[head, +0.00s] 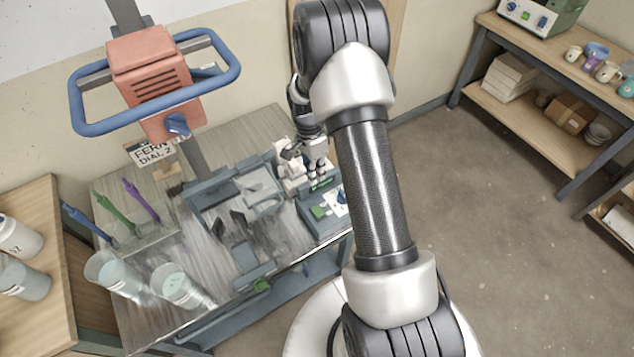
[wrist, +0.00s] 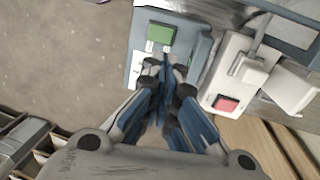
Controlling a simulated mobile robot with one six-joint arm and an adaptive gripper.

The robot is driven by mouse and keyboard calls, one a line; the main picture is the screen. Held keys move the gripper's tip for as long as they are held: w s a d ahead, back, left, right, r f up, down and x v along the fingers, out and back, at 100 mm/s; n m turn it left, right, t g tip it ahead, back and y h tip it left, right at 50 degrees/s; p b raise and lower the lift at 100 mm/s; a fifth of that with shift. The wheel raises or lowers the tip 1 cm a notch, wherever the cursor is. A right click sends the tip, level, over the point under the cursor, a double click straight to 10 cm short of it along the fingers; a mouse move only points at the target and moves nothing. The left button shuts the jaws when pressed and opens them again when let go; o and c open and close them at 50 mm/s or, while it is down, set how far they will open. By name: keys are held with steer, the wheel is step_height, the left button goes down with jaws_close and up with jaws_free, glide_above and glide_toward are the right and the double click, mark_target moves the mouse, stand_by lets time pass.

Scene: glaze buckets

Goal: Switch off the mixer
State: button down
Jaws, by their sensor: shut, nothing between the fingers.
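The mixer (head: 150,75) has a salmon-red head, a blue ring handle and a blue dial knob (head: 178,124), over the bench at left in the head view. My gripper (head: 318,172) is shut and empty, pointing down at the bench's far right side. In the wrist view its fingertips (wrist: 170,80) are just below a green button (wrist: 160,34) on a grey-blue box (wrist: 140,60). To the right of that is a white box (wrist: 235,68) with a red button (wrist: 226,104). The fingers seem apart from the red button; contact with the grey-blue box cannot be told.
Clear buckets (head: 178,287) stand at the bench's front left, near coloured tools (head: 140,200) in a clear holder. A sign reading "FERN DIAL 2" (head: 153,153) is behind. A shelf unit (head: 545,75) with cups is at right. The floor (head: 480,220) between is clear.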

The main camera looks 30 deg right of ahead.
mark_target(324, 211)
steer(key=shift+r, duration=0.4)
steer(key=shift+s+d+r+b, duration=0.25)
steer(key=shift+s+b, duration=0.3)
steer(key=shift+b, duration=0.3)
steer(key=f+b, duration=0.1)
steer(key=f, duration=0.3)
steer(key=s+f+b, duration=0.1)
steer(key=f, duration=0.4)
steer(key=s+f+b, duration=0.1)
steer(key=f, duration=0.3)
steer(key=shift+s+f+b, duration=0.2)
steer(key=shift+f+b, duration=0.15)
